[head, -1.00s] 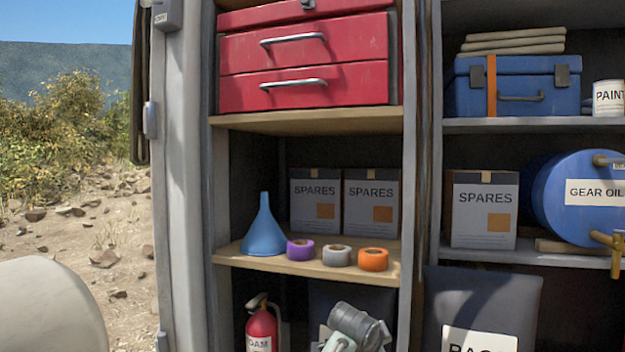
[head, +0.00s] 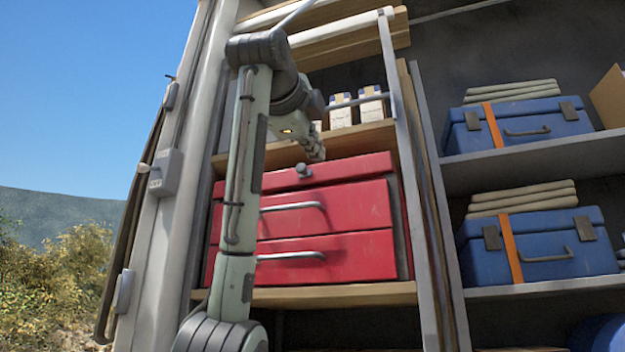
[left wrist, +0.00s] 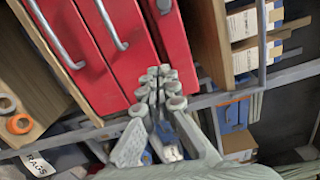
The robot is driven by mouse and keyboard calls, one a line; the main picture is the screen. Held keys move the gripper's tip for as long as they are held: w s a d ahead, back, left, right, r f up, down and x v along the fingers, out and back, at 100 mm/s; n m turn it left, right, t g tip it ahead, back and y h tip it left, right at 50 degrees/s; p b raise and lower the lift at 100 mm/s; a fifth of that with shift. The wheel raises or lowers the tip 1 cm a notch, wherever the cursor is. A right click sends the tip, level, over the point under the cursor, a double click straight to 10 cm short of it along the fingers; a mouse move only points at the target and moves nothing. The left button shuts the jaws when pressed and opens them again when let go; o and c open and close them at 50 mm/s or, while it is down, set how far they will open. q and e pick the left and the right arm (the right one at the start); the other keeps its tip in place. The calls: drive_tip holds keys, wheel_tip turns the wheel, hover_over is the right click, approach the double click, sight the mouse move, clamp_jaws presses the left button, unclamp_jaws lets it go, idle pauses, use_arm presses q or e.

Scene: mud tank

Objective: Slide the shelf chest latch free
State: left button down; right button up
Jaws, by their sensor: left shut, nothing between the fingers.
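A red chest (head: 330,220) stands on a wooden shelf, with two drawers that have grey bar handles and a narrow top section. A small grey latch knob (head: 303,170) sits on the front of that top section. In the left wrist view the red chest (left wrist: 120,60) is at the top, with the knob (left wrist: 164,5) at the upper edge. My left gripper (head: 316,152) is just above and right of the knob in the head view. Its fingers (left wrist: 160,72) are shut and empty, pointing at the chest front, apart from the knob in the wrist view. My right gripper is out of view.
A shelf with small boxes (head: 355,108) is above the chest. A grey post (head: 390,65) and rail run along the shelf front at the right. Blue cases (head: 540,250) stand on shelves further right. Open ground is at the left.

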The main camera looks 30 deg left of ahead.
sight(303, 171)
use_arm(q)
drive_tip(key=w+a+r+p, duration=0.1)
drive_tip(key=w+a, duration=0.1)
drive_tip(key=w+a+p, duration=0.1)
drive_tip(key=w+a, duration=0.1)
drive_tip(key=w, duration=0.1)
drive_tip(key=w+a+r+p, duration=0.1)
drive_tip(key=w+a, duration=0.1)
drive_tip(key=a, duration=0.1)
drive_tip(key=shift+w+a+r, duration=0.1)
drive_tip(key=shift+w+r, duration=0.25)
drive_tip(key=shift+w, duration=0.05)
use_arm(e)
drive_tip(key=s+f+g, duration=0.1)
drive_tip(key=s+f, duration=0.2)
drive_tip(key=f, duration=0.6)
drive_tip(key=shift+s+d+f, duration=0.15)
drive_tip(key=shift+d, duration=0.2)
use_arm(q)
drive_tip(key=shift+s, duration=0.1)
